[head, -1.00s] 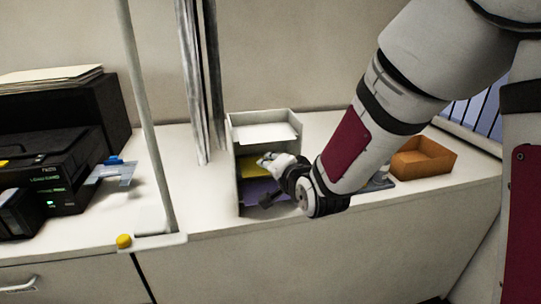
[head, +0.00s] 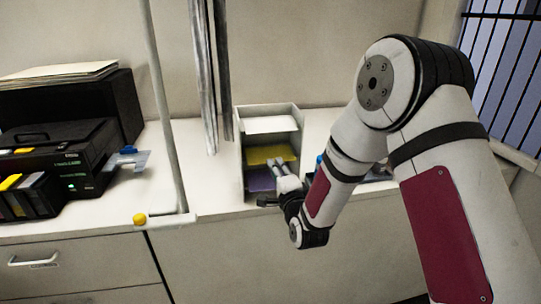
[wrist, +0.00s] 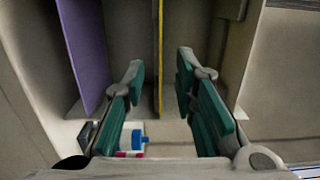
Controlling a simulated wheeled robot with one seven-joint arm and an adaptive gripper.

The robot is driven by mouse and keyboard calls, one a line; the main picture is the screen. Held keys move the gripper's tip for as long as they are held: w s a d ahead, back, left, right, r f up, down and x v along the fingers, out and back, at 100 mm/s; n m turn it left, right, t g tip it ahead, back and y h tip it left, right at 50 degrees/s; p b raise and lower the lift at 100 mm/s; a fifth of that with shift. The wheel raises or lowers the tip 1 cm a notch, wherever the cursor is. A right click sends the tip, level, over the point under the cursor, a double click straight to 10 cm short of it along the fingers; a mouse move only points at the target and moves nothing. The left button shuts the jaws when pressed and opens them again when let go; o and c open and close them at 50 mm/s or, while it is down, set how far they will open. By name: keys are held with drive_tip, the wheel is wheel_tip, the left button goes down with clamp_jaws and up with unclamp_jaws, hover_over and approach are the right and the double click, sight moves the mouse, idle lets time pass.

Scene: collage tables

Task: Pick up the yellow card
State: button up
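The yellow card (head: 268,155) lies flat on the middle level of a grey shelf unit (head: 242,165) in the head view. In the wrist view the yellow card (wrist: 160,45) shows edge-on as a thin line. My gripper (wrist: 160,78) is open and empty at the front of the shelf. Its two green-padded fingers sit either side of the card's line, apart from it. In the head view my gripper (head: 278,170) partly covers the card's front right and the level below.
A purple card (head: 260,180) lies on the level below and a white one (head: 271,125) on top. The shelf walls are close around. A pole stand (head: 166,120) and black printer (head: 70,160) stand left. A small blue-and-white item (wrist: 132,140) shows in the wrist view.

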sight(269, 154)
drive_tip(key=shift+p+x, duration=0.35)
drive_tip(key=shift+x, duration=3.2)
clamp_jaws()
